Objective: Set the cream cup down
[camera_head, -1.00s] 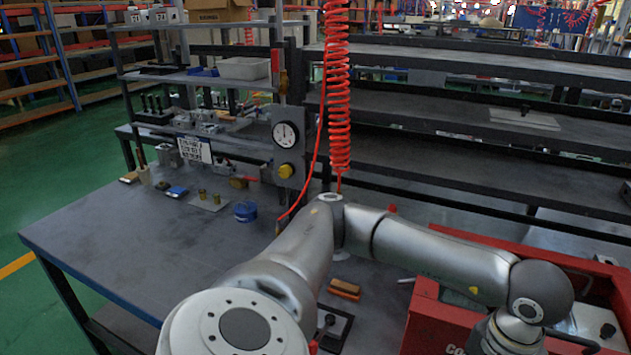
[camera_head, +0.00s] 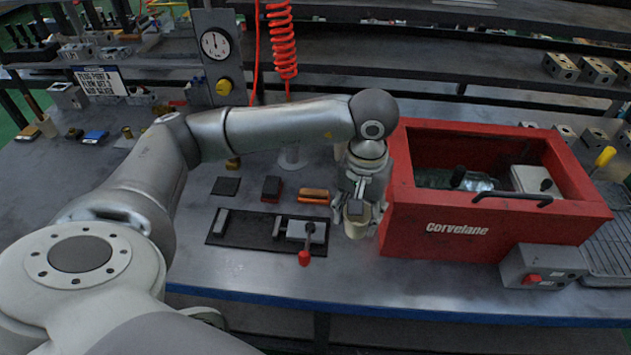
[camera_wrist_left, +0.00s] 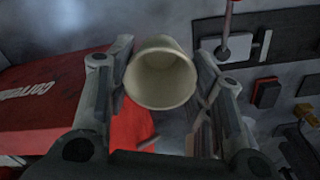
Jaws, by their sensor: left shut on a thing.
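The cream cup (camera_head: 356,221) is between the fingers of my left gripper (camera_head: 357,208), just left of the red box's front-left corner in the head view. In the left wrist view the cup (camera_wrist_left: 160,77) shows its open round mouth toward the camera, and it looks empty. The fingers of my left gripper (camera_wrist_left: 160,90) are shut on the cup's sides. The cup is over the bare grey table; I cannot tell whether its base touches the top. My right gripper is in neither view.
The red box (camera_head: 440,230), lettered Corvelane, stands close on the right. A dark mat (camera_head: 250,236) with a small vise and red-knobbed handle (camera_head: 304,257) lies on the left. Brushes and small blocks (camera_head: 314,195) sit behind it. The table's blue front edge (camera_head: 270,298) is near.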

